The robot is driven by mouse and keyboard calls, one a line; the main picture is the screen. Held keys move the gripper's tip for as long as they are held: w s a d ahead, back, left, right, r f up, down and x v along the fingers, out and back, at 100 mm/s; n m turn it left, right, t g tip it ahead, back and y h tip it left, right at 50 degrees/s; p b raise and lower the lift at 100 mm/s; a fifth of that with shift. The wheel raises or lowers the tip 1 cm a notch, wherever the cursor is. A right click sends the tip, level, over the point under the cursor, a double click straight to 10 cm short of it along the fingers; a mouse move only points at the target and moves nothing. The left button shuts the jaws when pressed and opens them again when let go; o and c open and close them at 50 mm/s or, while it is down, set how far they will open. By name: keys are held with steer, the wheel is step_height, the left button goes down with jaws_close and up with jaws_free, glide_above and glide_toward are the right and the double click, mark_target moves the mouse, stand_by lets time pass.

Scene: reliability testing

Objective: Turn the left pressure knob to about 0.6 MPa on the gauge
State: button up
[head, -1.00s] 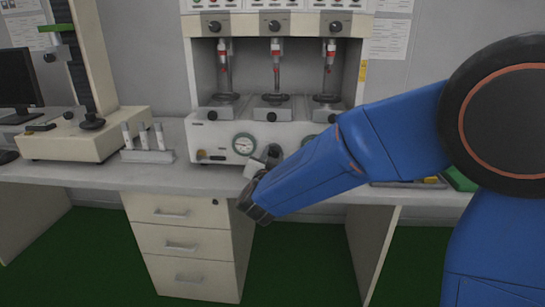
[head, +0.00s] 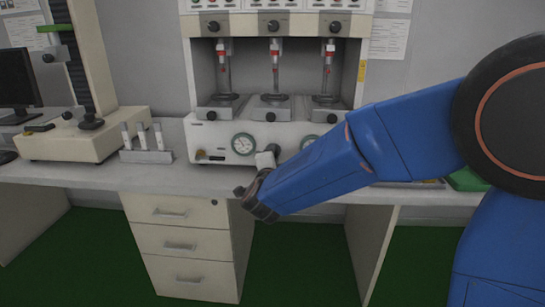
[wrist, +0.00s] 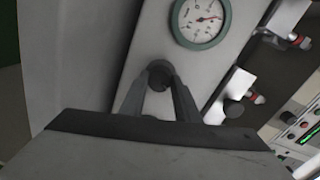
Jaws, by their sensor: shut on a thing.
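The left pressure gauge (head: 243,144) is a round white dial with a green rim on the front of the white machine. The dark round pressure knob (wrist: 160,70) sits beside the gauge on the panel. My gripper (wrist: 160,84) is shut on this knob, one finger on each side. In the head view my gripper (head: 266,158) is at the panel right of the gauge, and the knob is mostly hidden there.
A second gauge (head: 308,141) is partly hidden behind my arm. A rack of white tubes (head: 146,152) stands left of the machine on the grey bench (head: 95,180). A beige test stand (head: 75,145) is farther left. White drawers (head: 180,245) are below.

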steer(key=m, duration=0.5)
steer(key=shift+f, duration=0.1)
steer(key=m, duration=0.4)
steer(key=shift+d+f+m+y, duration=0.1)
steer(key=shift+m+y, duration=0.2)
steer(key=shift+m, duration=0.1)
stand_by(0.3)
steer(key=o, duration=1.1)
steer(key=shift+c, duration=0.2)
steer(key=shift+s, duration=0.1)
steer(key=shift+s, duration=0.3)
steer(key=s, duration=1.6)
steer(key=shift+s+r, duration=0.35)
